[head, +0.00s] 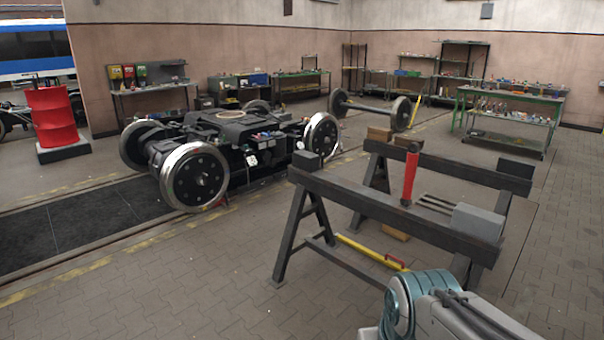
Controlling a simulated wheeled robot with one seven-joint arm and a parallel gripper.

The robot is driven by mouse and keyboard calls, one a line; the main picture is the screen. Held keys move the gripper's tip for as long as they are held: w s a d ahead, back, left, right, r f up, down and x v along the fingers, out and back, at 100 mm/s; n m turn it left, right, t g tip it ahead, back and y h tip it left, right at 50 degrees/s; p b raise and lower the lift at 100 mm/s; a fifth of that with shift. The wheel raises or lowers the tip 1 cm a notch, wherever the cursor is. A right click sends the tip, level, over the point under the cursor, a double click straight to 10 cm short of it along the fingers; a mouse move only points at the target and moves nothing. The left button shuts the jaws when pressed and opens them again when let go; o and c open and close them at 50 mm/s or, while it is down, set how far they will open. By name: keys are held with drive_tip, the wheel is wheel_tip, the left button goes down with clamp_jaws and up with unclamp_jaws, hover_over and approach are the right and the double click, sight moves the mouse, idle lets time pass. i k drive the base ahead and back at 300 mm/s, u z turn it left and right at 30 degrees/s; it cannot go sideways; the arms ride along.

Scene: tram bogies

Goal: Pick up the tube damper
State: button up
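A red tube with dark ends, which looks like the tube damper (410,177), stands nearly upright, tilted slightly, in the head view right of centre. Its lower end meets the top of the front dark trestle beam (370,205); I cannot tell what holds it there. Part of my arm shows at the bottom right, below and in front of the trestle, apart from the tube. My gripper is not in view.
A second trestle (450,166) stands behind. A yellow bar (367,250) lies low beneath. A wheeled bogie (230,145) stands left. The paved floor at front left is clear.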

sight(413, 155)
drive_tip(key=u, duration=0.45)
drive_tip(key=i, duration=3)
drive_tip(key=z, duration=1.65)
drive_tip(key=i, duration=0.7)
drive_tip(key=z, duration=0.45)
